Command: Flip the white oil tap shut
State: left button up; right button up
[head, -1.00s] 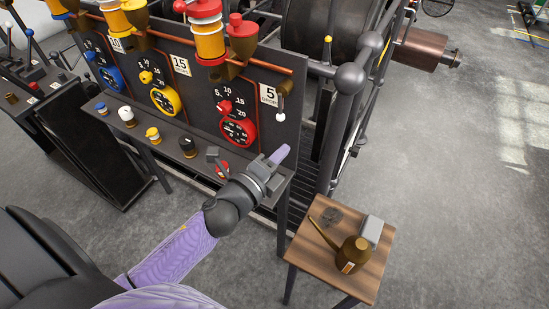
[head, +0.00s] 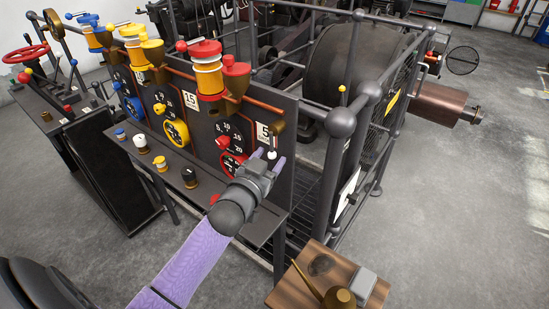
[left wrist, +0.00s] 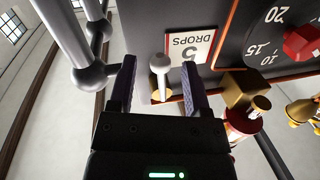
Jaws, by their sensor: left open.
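The oil tap is a brass body (head: 277,128) at the right end of the copper pipe, with a lever ending in a white knob (head: 272,154) that hangs below it. In the left wrist view, which is upside down, the white knob (left wrist: 160,62) stands between my fingers. My left gripper (head: 269,158) is open, with its two purple fingers on either side of the knob. A gap shows on each side of the knob, and I see no contact. My right gripper is not in view.
A "5 DROPS" card (head: 263,132) is on the dark panel beside the tap. A red dial (head: 232,163) and a red oiler (head: 206,70) are to its left. Grey railing posts (head: 341,125) stand close on the right. A wooden stool (head: 300,280) holds a brass oil can.

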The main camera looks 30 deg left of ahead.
pick_arm(q)
jog(key=shift+w+a, duration=0.1)
jog(key=shift+w, duration=0.95)
grip_shut()
jog(key=shift+a+m, duration=0.2)
jog(key=shift+m, duration=0.2)
grip_release()
jog(key=s+d+p, duration=0.1)
jog(key=s+p, duration=0.1)
jog(key=s, duration=0.8)
